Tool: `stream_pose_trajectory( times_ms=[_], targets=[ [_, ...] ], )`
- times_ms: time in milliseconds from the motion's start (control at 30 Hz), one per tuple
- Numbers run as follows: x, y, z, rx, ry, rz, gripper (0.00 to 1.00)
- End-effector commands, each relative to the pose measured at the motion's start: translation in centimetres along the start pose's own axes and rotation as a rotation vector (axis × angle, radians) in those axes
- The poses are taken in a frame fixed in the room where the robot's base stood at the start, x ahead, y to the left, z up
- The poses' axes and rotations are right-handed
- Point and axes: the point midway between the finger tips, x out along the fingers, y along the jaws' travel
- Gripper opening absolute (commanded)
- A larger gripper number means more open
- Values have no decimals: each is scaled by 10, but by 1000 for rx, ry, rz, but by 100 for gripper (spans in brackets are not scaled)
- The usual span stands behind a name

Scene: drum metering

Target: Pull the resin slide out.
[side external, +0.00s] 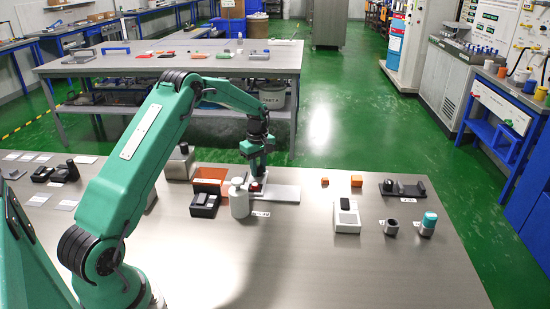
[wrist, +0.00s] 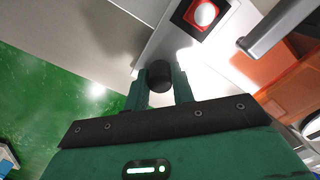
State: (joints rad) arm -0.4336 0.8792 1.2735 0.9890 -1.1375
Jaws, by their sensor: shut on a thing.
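My gripper (wrist: 160,82) is shut on a black round knob (wrist: 159,70) in the wrist view, with one green finger on each side of it. In the side view my gripper (side external: 257,172) points down over a pale unit with a red part (side external: 256,186), on a white base plate (side external: 284,194). I take the knob to be the handle of the resin slide; the slide's body cannot be told apart from the unit.
A white device (side external: 346,217) and small orange cubes (side external: 357,181) stand to the right. The front middle of the table is clear.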

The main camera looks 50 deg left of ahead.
Motion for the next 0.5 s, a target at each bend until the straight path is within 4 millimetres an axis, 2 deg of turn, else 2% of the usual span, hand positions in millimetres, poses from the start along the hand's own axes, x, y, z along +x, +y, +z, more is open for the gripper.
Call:
stream_pose_trajectory(
  times_ms=[33,200,500],
  targets=[
    [0,10,11,6,0,1,0],
    [-1,33,34,4,0,0,0],
    [-1,52,52,2,0,0,0]
  ],
)
